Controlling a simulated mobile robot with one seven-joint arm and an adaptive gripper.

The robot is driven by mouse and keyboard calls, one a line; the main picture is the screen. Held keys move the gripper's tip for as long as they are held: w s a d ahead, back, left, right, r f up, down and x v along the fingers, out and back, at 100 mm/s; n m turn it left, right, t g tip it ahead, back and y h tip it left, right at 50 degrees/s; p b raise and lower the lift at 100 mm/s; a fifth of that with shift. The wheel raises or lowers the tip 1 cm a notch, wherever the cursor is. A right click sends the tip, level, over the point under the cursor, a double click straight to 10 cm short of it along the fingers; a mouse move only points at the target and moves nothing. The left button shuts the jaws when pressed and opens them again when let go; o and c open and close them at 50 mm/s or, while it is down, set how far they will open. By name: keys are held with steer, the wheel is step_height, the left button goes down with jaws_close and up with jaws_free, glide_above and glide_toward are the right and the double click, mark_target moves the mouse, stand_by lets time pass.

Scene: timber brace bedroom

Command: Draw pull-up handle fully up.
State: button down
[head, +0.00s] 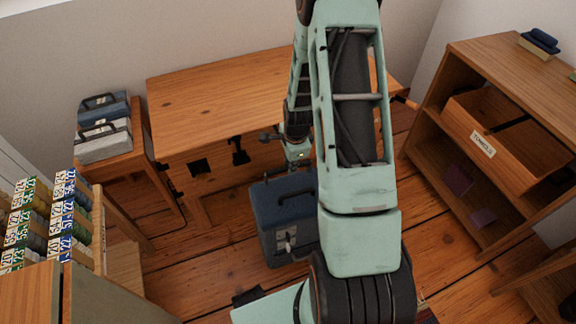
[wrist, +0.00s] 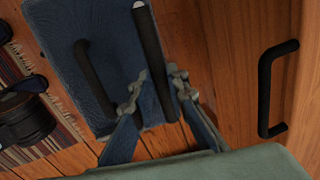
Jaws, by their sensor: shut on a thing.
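A dark blue case (head: 272,215) stands on the wooden floor in front of the desk in the head view. It fills the upper left of the wrist view (wrist: 68,45). A fixed-looking black grip (wrist: 92,78) sits on its face. A black bar, the pull-up handle (wrist: 148,45), with a pale end, crosses the case in the wrist view. My gripper (wrist: 156,88) has its two fingers on either side of this bar and is shut on it. In the head view my arm hides part of the case and handle, so the handle's height is hard to tell.
A wooden desk (head: 205,95) stands behind the case. A shelf unit (head: 440,125) with a labelled bin (head: 510,150) is at the right. A side table with boxes (head: 105,145) is at the left. A black handle (wrist: 268,88) on wood shows near my gripper.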

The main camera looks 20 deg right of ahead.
step_height(320, 180, up, 17)
steer(key=p, duration=1.1)
steer(key=c, duration=1.9)
jaws_free()
stand_by(1.8)
steer(key=r, duration=0.4)
steer(key=s+r, duration=0.1)
steer(key=r, duration=0.3)
steer(key=s+r, duration=0.1)
steer(key=r, duration=0.2)
steer(key=shift+s+r, duration=0.15)
steer(key=shift+r, duration=0.25)
